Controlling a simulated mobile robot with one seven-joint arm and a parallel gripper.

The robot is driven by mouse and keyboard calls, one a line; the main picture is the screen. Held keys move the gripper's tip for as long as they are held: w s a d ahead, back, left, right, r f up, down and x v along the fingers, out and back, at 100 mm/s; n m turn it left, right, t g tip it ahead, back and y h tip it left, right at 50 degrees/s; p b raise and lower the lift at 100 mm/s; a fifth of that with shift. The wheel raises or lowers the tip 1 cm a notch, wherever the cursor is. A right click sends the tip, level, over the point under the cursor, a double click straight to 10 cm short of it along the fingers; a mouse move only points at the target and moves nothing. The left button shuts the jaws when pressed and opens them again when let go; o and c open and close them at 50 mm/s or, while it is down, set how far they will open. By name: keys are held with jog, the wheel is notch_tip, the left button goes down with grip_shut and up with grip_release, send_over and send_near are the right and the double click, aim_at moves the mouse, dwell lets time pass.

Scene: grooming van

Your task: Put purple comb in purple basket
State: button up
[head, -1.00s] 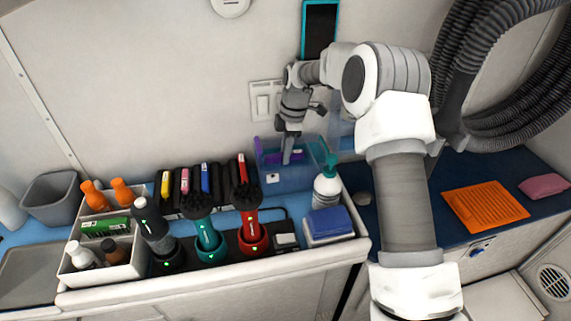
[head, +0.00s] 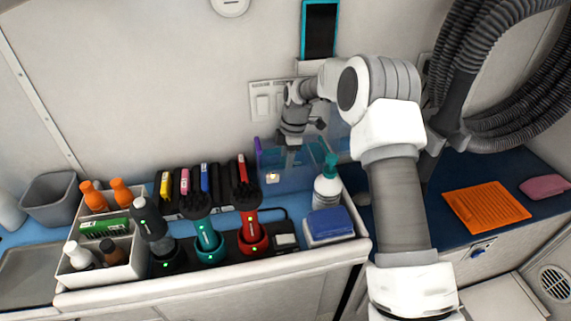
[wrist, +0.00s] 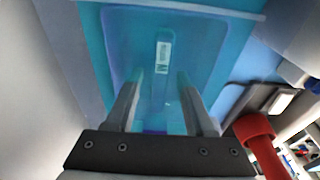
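A translucent bluish-purple bin (head: 290,181) with a small front label stands against the back wall; I take it for the basket. It fills much of the wrist view (wrist: 205,45), where a pale label shows. My gripper (head: 291,150) points down into the bin's mouth. Its two fingers (wrist: 158,98) are apart in the wrist view, with nothing visibly clamped between the tips. A small purple patch (wrist: 154,131) shows between the finger bases; I cannot tell whether it is the comb. A purple upright sliver (head: 257,145) shows at the bin's left edge. No comb is clearly visible.
A pump bottle (head: 327,187) and a blue block (head: 329,224) stand close right of the bin. Teal (head: 207,240) and red (head: 251,235) holders stand in front-left. A white caddy (head: 128,271) is farther left. An orange mat (head: 485,206) lies right.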

notch_tip(320, 180, up, 13)
jog(key=d+p, duration=0.1)
jog(key=d, duration=0.1)
jog(key=s+d+r+m+t+h, duration=0.1)
jog(key=s+d+r+m+t, duration=0.1)
jog(key=s+r+m, duration=0.6)
jog(key=s+d+r+m+t, duration=0.15)
jog(key=s+d+r, duration=0.25)
jog(key=s+r, duration=0.4)
jog(key=s+d+f+m+t, duration=0.1)
jog(key=s+m, duration=0.4)
jog(key=s, duration=0.5)
jog(key=s+d+f+m+t, duration=0.1)
jog(key=s+d+m, duration=0.2)
jog(key=s, duration=0.7)
jog(key=m, duration=0.2)
jog(key=shift+d+f+m+h, duration=0.15)
jog(key=shift+f+m+h, duration=0.2)
jog(key=shift+h, duration=0.05)
